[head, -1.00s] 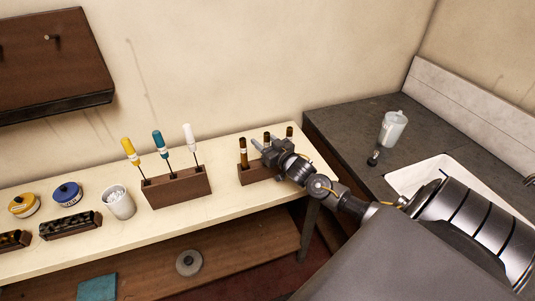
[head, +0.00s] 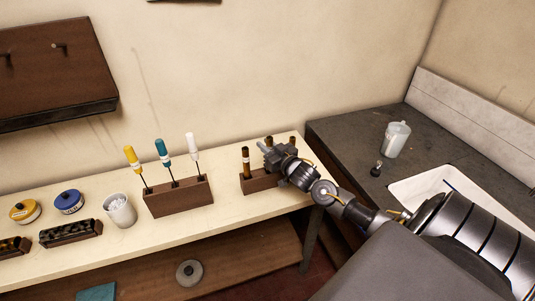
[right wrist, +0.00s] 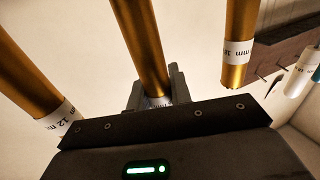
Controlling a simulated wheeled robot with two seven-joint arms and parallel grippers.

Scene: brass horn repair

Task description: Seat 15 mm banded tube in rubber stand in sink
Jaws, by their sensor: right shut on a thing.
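Three brass tubes with white bands stand at a dark wooden rack (head: 256,184) on the cream bench. My right gripper (head: 272,152) is shut on the middle tube (right wrist: 141,45), around its banded part; the band's print is mostly hidden by the jaws. In the right wrist view, the tube on the left (right wrist: 30,85) reads 12 mm and the tube on the right (right wrist: 238,40) seems to read 18 mm. I cannot tell whether the middle tube is still in its hole. The white sink (head: 425,188) is at the right, partly behind my arm. No rubber stand shows. My left gripper is out of view.
A screwdriver rack (head: 178,198) stands left of the tubes, then a white cup (head: 120,211), tins and small dark trays. On the dark counter are a clear jug (head: 396,139) and a small black item (head: 376,169) near the sink.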

